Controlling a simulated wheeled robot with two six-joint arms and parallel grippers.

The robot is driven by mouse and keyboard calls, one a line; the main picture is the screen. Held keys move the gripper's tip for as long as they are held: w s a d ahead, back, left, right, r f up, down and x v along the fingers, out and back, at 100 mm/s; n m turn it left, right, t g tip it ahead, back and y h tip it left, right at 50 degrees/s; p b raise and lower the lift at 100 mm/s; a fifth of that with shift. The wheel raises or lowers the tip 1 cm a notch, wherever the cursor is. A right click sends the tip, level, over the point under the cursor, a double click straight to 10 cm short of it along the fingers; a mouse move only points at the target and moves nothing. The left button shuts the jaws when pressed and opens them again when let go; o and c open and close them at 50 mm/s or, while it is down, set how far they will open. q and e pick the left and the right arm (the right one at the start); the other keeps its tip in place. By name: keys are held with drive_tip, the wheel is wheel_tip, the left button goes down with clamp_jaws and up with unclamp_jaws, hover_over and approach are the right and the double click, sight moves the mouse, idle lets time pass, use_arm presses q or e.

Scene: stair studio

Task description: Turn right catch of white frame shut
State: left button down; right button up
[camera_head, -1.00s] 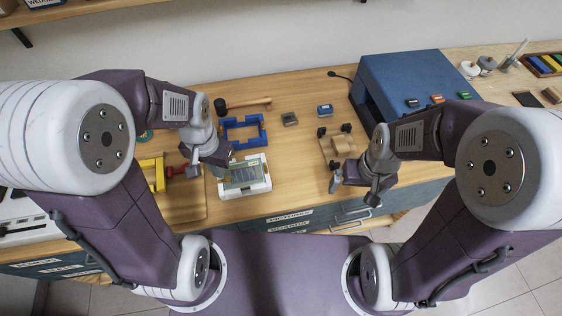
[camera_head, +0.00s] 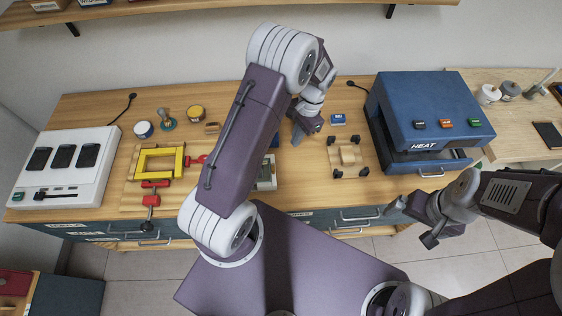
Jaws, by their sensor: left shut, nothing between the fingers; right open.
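The white frame (camera_head: 268,184) lies on the wooden bench, mostly hidden behind my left arm; only its right part shows. Its catches are hidden or too small to make out. My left gripper (camera_head: 298,137) is shut and empty, above the bench behind and to the right of the white frame. My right gripper (camera_head: 411,225) is open and empty, in front of the bench edge at the right, well apart from the frame.
A wooden block piece with black knobs (camera_head: 348,156) lies right of the frame. A blue heat press (camera_head: 428,112) stands further right. A yellow frame with a red clamp (camera_head: 160,162) and a white switch box (camera_head: 66,165) are at left. A small blue box (camera_head: 338,119) lies behind.

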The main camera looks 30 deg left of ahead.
sight(273, 168)
use_arm(q)
drive_tip(key=p+x, duration=0.2)
drive_tip(key=x, duration=0.7)
drive_tip(key=shift+s+a+f+p, duration=0.15)
drive_tip(key=shift+s+f+p, duration=0.1)
drive_tip(key=shift+p, duration=0.05)
drive_tip(key=s, duration=0.1)
drive_tip(key=a+p, duration=0.1)
drive_tip(key=s+p, duration=0.1)
drive_tip(key=shift+s+a+f, duration=0.2)
drive_tip(key=shift+s+a, duration=0.05)
drive_tip(key=shift+s, duration=0.05)
drive_tip(key=shift+s+a+f, duration=0.2)
drive_tip(key=shift+s+a, duration=0.05)
drive_tip(key=shift+s, duration=0.15)
drive_tip(key=shift+w, duration=0.15)
